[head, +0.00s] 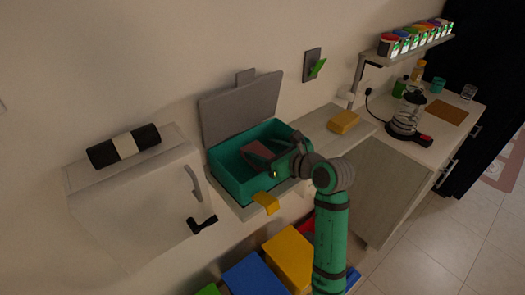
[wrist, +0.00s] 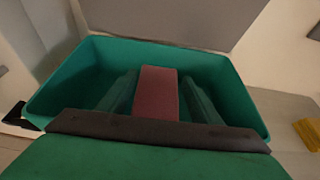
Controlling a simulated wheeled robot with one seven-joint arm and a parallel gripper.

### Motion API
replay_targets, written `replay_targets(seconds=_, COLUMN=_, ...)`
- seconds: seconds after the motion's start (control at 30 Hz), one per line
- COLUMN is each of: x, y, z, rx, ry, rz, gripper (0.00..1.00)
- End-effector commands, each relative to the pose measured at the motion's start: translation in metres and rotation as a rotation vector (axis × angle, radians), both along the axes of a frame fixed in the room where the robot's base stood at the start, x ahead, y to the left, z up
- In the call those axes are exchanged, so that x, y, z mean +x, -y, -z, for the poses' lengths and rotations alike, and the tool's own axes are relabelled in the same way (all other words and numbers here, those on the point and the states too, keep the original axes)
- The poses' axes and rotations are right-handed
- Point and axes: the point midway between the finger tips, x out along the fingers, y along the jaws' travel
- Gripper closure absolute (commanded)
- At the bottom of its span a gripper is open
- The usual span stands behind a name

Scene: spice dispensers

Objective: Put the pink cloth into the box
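The pink cloth (wrist: 156,94) is a flat, dull pink-red piece inside the green box (wrist: 235,80), lying lengthwise between my gripper's two fingers (wrist: 160,98). The cloth (head: 257,150) shows inside, beside my gripper (head: 270,157), which reaches in from the right. Contact between cloth and box floor is unclear.
A yellow tab (head: 266,203) sticks out at the box front. A yellow sponge-like block (head: 343,122) lies on the counter to the right. A white cabinet (head: 140,200) with a dark roll on top (head: 124,146) is left.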

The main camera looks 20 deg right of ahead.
Motion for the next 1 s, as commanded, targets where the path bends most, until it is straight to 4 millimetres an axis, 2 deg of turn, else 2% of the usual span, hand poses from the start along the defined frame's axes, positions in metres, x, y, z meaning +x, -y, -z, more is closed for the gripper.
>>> replay_targets(seconds=0.03, x=-0.001, y=-0.004, z=0.018, rx=-0.001, ry=-0.036, rz=-0.011, gripper=0.27)
replay_targets(seconds=0.4, x=0.000, y=-0.006, z=0.017, rx=-0.002, ry=-0.037, rz=-0.015, gripper=0.27)
replay_targets(seconds=0.57, x=0.000, y=-0.007, z=0.006, rx=-0.002, ry=-0.036, rz=-0.017, gripper=0.27)
replay_targets(seconds=1.0, x=-0.073, y=0.025, z=-0.033, rx=-0.001, ry=-0.024, rz=-0.009, gripper=0.27)
